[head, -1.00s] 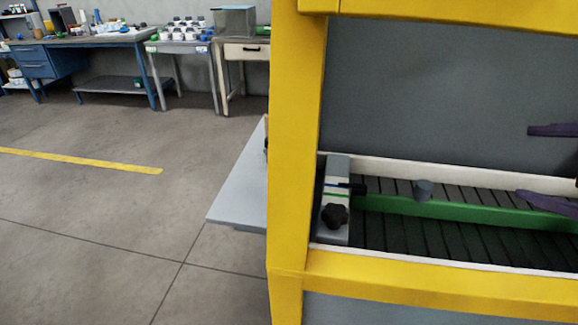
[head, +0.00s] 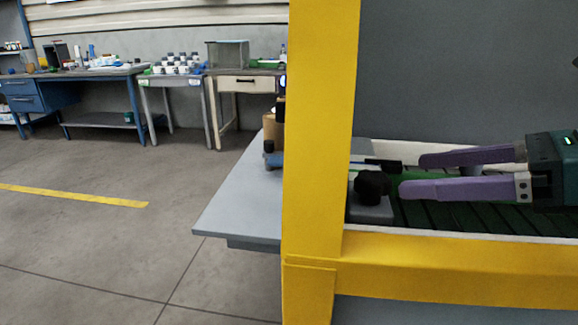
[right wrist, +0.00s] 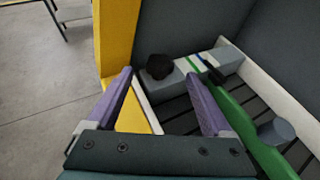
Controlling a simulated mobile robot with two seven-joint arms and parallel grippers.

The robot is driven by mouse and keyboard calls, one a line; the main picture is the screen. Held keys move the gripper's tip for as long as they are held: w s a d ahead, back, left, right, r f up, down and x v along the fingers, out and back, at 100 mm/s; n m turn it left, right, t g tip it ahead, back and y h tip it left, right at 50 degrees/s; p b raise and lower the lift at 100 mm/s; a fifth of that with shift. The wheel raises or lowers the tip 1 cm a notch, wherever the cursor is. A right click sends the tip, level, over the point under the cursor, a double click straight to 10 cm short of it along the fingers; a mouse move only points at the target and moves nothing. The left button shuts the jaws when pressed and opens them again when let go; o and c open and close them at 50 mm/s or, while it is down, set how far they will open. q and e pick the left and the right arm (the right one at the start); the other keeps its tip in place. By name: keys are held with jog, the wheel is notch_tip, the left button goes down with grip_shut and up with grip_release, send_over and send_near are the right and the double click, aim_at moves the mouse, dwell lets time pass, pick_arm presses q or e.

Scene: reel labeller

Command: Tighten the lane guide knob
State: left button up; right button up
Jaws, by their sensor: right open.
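The black lane guide knob (head: 371,185) sits on a grey block (head: 372,213) at the left end of the conveyor, just inside the yellow frame. My right gripper (head: 412,175) comes in from the right with its purple fingers apart and empty. Its fingertips are a little to the right of the knob. In the right wrist view the knob (right wrist: 160,67) lies ahead of the open fingers, between their directions, and not touched. My left gripper is not in view.
A yellow post (head: 318,130) and a lower yellow beam (head: 450,257) frame the opening. White rails border the dark conveyor. A grey side table (head: 240,200) stands left of the post. Workbenches (head: 90,75) stand far back; the floor between is clear.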

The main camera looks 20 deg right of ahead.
aim_at(376, 177)
jog(key=x, duration=0.3)
jog(key=shift+w+a, duration=0.1)
jog(key=shift+w, duration=0.25)
jog(key=shift+p+x, duration=0.4)
jog(key=shift+x, duration=0.75)
jog(key=shift+f, duration=0.1)
jog(key=shift+c, duration=0.2)
